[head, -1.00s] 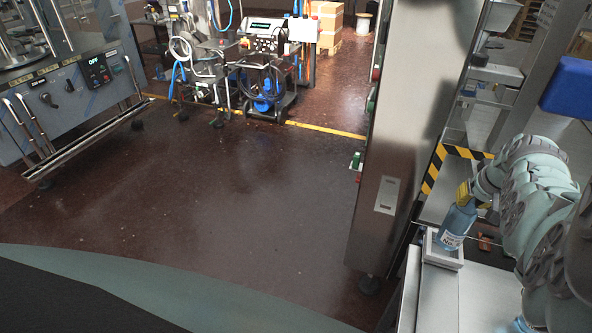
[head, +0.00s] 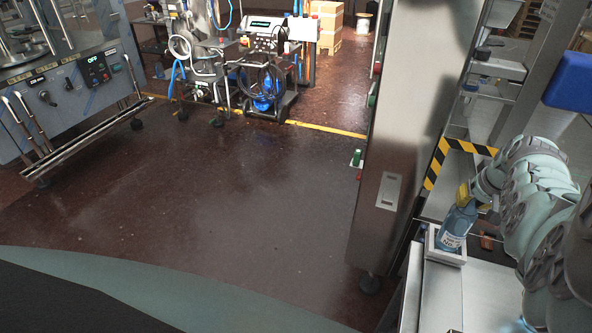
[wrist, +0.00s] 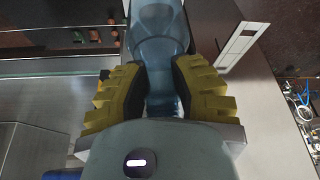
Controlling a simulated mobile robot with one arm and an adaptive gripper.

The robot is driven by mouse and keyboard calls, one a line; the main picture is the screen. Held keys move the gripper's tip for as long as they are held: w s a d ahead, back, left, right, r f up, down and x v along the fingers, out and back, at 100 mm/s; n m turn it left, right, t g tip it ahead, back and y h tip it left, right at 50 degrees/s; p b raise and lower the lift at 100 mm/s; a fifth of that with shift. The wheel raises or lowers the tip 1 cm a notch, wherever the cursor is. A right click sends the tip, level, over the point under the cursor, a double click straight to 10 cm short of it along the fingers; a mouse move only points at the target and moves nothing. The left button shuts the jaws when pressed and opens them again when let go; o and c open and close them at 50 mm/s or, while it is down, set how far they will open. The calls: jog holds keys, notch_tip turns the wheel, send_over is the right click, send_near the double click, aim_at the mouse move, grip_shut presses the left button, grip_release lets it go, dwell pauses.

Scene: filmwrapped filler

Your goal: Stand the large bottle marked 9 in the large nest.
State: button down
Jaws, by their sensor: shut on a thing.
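A clear blue bottle (head: 460,222) with a white label is at the right of the head view. I cannot read a 9 on it. My gripper (head: 466,194), with yellow jaws, is shut on its upper part. The wrist view also shows the bottle (wrist: 160,35) between both jaws (wrist: 159,78). The bottle's lower end is at a pale square nest (head: 446,258), within its rim as seen from the head. The bottle leans slightly in the picture. Its base is hidden, so I cannot tell whether it touches the nest floor.
The nest sits on a light metal worktop (head: 450,300). A small brown item (head: 487,241) lies just right of it. A tall steel column (head: 405,150) stands to the left, and a black-yellow striped frame (head: 435,165) behind. Open floor (head: 230,210) lies left of the column.

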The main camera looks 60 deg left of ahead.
jog(key=shift+w+f+b, duration=0.1)
jog(key=shift+f+b, duration=0.35)
jog(key=c, duration=1)
grip_release()
jog(key=shift+r, duration=0.1)
jog(key=shift+o, duration=1.3)
jog(key=shift+r, duration=0.1)
jog(key=v, duration=1.1)
jog(key=shift+r, duration=0.3)
jog(key=shift+s+d, duration=0.1)
jog(key=shift+s, duration=0.15)
